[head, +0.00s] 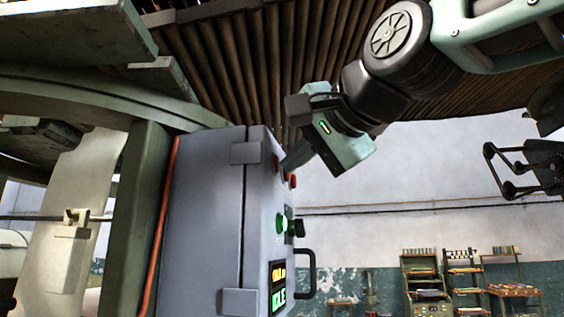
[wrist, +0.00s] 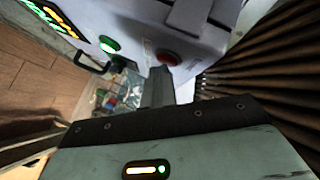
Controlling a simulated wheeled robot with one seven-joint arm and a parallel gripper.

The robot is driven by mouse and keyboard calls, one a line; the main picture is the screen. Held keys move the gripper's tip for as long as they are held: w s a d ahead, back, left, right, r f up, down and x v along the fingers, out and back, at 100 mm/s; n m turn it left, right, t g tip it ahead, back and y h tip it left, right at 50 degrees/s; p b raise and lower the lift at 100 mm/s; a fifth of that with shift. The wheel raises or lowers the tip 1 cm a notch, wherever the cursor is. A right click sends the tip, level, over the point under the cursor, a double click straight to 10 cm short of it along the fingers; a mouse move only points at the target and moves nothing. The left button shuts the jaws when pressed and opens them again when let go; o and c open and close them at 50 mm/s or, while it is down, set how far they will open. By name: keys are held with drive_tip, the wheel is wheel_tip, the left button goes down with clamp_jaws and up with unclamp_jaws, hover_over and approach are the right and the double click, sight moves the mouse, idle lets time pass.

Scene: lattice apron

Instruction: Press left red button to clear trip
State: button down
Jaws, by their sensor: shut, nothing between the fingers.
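A grey control box (head: 205,220) has two red buttons high on its front face, seen edge-on in the head view. One red button (head: 277,163) is at left, the other red button (head: 292,181) is at right and slightly lower. My gripper (head: 286,167) is shut and empty, its fingertips close to the panel between these buttons. I cannot tell whether they touch. In the wrist view one red button (wrist: 168,57) shows just beyond the fingertips (wrist: 160,72); the other red button is not visible there.
Below are a lit green button (head: 281,223), a black knob (head: 299,228), a black handle (head: 309,272) and a green display (head: 278,299) with an orange one above it. Brown ribbed slats (head: 240,60) hang overhead, close to my arm. Shelves (head: 425,275) stand far back.

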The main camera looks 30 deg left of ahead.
idle(0.4)
drive_tip(key=shift+w+d+b, duration=0.15)
drive_tip(key=shift+d+b, duration=0.3)
drive_tip(key=shift+d, duration=0.35)
drive_tip(key=shift+w+d+b, duration=0.2)
drive_tip(key=shift+d+b, duration=0.25)
drive_tip(key=shift+d, duration=0.35)
drive_tip(key=shift+w+d+b, duration=0.2)
drive_tip(key=shift+d+b, duration=0.2)
drive_tip(key=shift+d, duration=0.45)
drive_tip(key=shift+w+d+b, duration=0.2)
drive_tip(key=shift+d+b, duration=0.25)
drive_tip(key=shift+d, duration=0.35)
